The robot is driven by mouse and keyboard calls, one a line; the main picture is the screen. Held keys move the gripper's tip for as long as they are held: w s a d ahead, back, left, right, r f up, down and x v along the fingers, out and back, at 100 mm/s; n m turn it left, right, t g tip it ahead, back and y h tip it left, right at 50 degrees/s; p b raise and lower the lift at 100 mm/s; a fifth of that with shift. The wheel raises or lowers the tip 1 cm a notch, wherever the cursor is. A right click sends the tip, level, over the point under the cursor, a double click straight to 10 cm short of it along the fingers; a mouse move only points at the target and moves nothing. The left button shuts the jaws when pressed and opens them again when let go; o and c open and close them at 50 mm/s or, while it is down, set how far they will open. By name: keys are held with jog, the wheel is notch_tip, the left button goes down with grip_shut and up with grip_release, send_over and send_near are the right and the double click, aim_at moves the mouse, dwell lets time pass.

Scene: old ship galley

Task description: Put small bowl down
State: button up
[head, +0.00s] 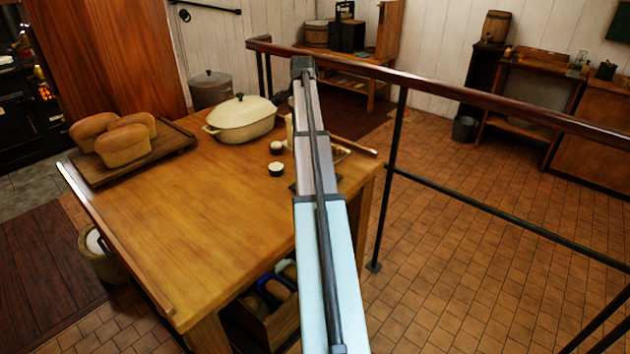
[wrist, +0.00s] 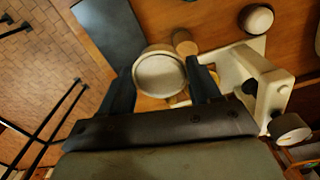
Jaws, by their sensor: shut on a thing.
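In the wrist view my gripper (wrist: 160,70) has its two dark fingers on either side of a small round bowl (wrist: 158,76) with a pale inside and rim, and it is shut on it. The bowl is over or near the wooden table; I cannot tell whether it touches the top. In the head view my arm hides the gripper and the bowl. The wooden table (head: 185,225) fills the left and middle of that view.
Two small dark cups with white tops, a near one (head: 276,170) and a far one (head: 276,147), stand beside my arm. A lidded cream pot (head: 241,119) and a board (head: 178,150) with loaves stand farther left. A white device (wrist: 262,75) is right of the gripper. The table's front middle is clear. A railing (head: 480,98) runs right.

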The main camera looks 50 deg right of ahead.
jog(key=s+a+f+n, duration=0.1)
jog(key=s+a+n, duration=0.1)
jog(key=s+a, duration=0.55)
jog(key=shift+s+d+f, duration=0.1)
jog(key=shift+d+f, duration=0.05)
jog(key=shift+f, duration=1.6)
jog(key=shift+s+d+f, duration=0.1)
jog(key=shift+d+f, duration=0.1)
jog(key=shift+f, duration=1.5)
jog(key=shift+d+f, duration=0.15)
jog(key=shift+f, duration=1.6)
jog(key=shift+f, duration=0.1)
jog(key=o, duration=1.1)
notch_tip(320, 180, up, 12)
jog(key=shift+r, duration=0.15)
